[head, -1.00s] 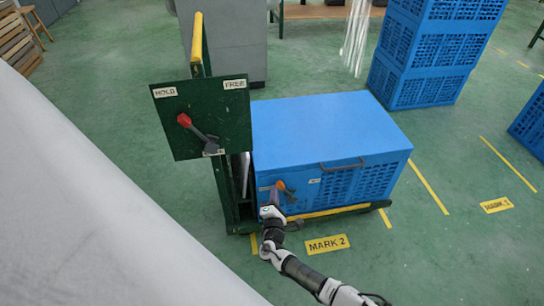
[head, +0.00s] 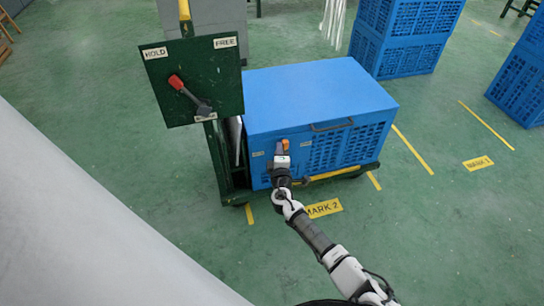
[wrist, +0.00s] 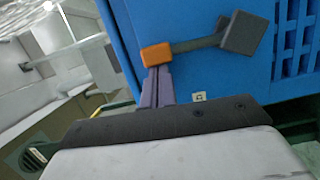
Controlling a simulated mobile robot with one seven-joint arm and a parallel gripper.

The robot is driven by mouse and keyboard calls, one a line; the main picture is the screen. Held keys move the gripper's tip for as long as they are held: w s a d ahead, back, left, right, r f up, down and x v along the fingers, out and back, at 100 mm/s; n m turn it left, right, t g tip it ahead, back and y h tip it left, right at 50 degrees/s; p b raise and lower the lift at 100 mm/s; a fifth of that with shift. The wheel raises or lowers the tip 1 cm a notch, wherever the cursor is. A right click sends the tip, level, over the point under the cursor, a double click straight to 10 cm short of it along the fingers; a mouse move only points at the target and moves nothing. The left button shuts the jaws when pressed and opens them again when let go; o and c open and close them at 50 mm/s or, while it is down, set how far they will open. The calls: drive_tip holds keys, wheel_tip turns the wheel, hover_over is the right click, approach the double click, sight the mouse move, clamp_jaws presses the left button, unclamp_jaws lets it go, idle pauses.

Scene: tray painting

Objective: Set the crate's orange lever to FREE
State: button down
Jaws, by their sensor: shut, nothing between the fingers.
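The blue crate (head: 318,96) stands on a dark green cart. Its orange lever (head: 285,145) is on the front face, between two small labels too small to read. In the wrist view the lever's orange tip (wrist: 157,55) joins a grey bar running to a dark square pivot block (wrist: 240,33). My gripper (head: 281,160) is at the lever from below and hides its lower part. In the wrist view the shut, empty fingers (wrist: 157,82) meet the orange tip's edge, seemingly touching it.
A green panel (head: 180,60) on the cart post has HOLD and FREE labels and a separate red-knobbed lever (head: 176,82), leaning towards HOLD. A dark handle (head: 332,125) sticks out of the crate. Floor marks MARK 2 (head: 323,208) and MARK 1 (head: 478,163) show; the floor to the right is open.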

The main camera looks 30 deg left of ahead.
drive_tip(key=w+m, duration=0.1)
drive_tip(key=d+m, duration=0.1)
drive_tip(key=shift+w+d+r+m+g+p, duration=0.25)
drive_tip(key=shift+w+m+g+p, duration=0.05)
drive_tip(key=shift+w, duration=0.1)
drive_tip(key=shift+w+d+m+g+p, duration=0.3)
drive_tip(key=shift+w+d+m+p, duration=0.25)
drive_tip(key=shift+m, duration=0.25)
drive_tip(key=shift+w+d+f+m, duration=0.2)
drive_tip(key=shift+w+m, duration=0.15)
drive_tip(key=shift+m, duration=0.15)
drive_tip(key=shift+p, duration=0.3)
wheel_tip(320, 180, up, 20)
drive_tip(key=p, duration=0.6)
